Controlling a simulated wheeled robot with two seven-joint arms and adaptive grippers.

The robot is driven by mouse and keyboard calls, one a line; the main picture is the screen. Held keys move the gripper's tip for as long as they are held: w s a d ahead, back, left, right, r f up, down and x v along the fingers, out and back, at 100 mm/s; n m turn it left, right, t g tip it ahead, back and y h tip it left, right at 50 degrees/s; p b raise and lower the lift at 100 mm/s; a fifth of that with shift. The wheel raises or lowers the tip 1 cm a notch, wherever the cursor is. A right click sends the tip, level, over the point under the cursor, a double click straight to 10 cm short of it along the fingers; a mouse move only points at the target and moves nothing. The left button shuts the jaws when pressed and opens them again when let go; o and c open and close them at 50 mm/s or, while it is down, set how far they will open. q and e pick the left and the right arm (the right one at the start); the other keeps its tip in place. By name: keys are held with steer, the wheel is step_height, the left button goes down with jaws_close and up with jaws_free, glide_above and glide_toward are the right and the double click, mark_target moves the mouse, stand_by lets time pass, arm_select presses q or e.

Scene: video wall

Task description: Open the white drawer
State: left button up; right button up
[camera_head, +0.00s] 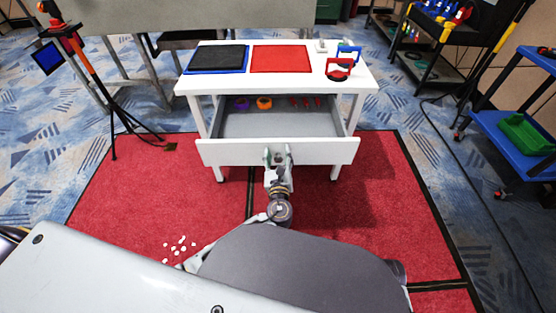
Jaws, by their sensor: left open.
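The white drawer (225,153) is pulled out from under a white table (190,84). Its grey inside shows, with a purple item (241,103), an orange item (264,103) and several small red pieces (306,102) towards the back. My left gripper (277,155) is at the middle of the drawer front, with its fingers apart and pointing away from me. Whether it touches the front is too small to tell. The drawer handle is hidden or too small to make out. My right gripper does not show.
On the tabletop are a black-and-blue tray (217,58), a red mat (280,59) and red and blue items (340,69). A tripod (103,90) stands at left, a blue cart (515,110) at right. Small white pieces (178,246) lie on the red floor mat (130,190).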

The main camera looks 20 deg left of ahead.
arm_select(q)
steer(key=shift+r, duration=3.3)
steer(key=shift+a, duration=0.1)
